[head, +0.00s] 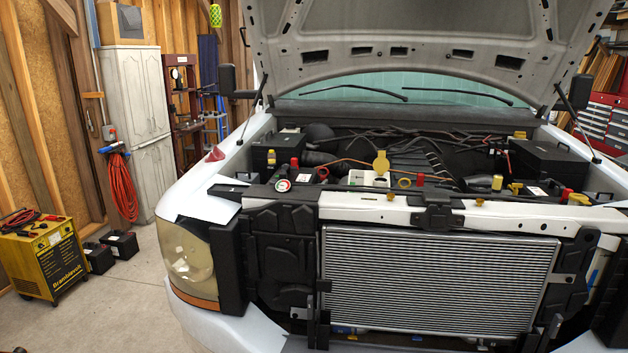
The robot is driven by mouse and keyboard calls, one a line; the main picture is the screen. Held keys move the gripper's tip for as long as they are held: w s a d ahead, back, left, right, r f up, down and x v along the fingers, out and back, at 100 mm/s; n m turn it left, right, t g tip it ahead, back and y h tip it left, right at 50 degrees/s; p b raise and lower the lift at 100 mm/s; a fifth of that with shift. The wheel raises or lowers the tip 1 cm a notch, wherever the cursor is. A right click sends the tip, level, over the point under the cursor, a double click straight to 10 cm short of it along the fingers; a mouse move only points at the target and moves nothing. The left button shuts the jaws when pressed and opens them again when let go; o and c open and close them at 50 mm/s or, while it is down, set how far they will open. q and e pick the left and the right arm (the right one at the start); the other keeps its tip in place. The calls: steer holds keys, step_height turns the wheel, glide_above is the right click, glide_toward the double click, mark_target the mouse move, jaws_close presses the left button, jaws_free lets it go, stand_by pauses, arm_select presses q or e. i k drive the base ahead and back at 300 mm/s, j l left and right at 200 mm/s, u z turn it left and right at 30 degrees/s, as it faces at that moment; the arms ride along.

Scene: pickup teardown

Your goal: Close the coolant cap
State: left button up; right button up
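A yellow cap (381,162), which looks like the coolant cap, stands tilted up above a white reservoir (356,179) in the middle of the engine bay, behind the front crossbar. Its flat round face is turned toward me, so it appears open. The filler opening under it is too small to make out. Neither of my grippers is in the head view.
The raised hood (400,30) hangs over the bay. The radiator (430,280) and white crossbar (390,208) lie in front of the reservoir. A yellow charger (42,262) stands on the floor at left.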

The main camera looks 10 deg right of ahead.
mark_target(381, 165)
steer(key=k+l, duration=0.1)
steer(key=l, duration=0.5)
steer(key=k+l, duration=0.1)
steer(key=l, duration=0.5)
steer(key=k+l, duration=0.1)
steer(key=l, duration=0.45)
